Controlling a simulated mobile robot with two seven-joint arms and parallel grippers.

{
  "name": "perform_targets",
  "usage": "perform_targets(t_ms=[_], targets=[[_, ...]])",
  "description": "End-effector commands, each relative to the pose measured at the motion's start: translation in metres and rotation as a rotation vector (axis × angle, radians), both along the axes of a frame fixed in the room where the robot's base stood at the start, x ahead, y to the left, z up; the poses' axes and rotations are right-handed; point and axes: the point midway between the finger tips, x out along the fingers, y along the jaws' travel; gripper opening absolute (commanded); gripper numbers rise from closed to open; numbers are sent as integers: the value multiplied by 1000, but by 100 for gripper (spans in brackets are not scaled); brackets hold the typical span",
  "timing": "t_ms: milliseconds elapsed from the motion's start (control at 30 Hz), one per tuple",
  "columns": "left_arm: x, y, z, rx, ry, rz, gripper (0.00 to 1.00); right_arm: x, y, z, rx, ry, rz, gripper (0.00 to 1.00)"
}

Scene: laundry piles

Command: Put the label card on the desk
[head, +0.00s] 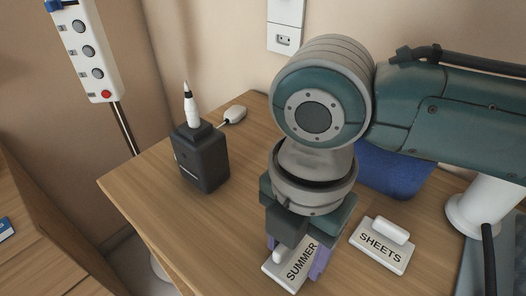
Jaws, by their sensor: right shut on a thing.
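A white label card reading "SUMMER" (301,262) is at the front of the wooden desk (150,190). My right gripper (298,258) points down from above and is shut on this card. I cannot tell whether the card touches the desk top or is held just above it. A second white label card reading "SHEETS" (381,250) lies on the desk just to the right. My left gripper is not in view.
A black box with a white pen-like object (201,158) stands at the desk's left, with a white mouse-like item (235,114) behind. The left desk top is clear.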

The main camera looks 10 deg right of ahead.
Motion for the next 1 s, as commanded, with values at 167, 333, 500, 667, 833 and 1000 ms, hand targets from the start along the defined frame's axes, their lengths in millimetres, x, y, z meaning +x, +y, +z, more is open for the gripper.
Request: perform_targets(t_ms=[167, 333, 500, 667, 833, 1000], targets=[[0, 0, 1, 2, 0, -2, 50, 0, 0, 1, 0, 0, 1, 12], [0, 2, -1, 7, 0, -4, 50, 0, 0, -3, 0, 0, 0, 66], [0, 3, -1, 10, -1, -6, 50, 0, 0, -2, 0, 0, 0, 85], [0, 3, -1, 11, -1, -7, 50, 0, 0, -2, 0, 0, 0, 93], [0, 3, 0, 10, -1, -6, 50, 0, 0, -1, 0, 0, 0, 93], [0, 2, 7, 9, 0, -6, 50, 1, 0, 19, 2, -2, 1, 93]])
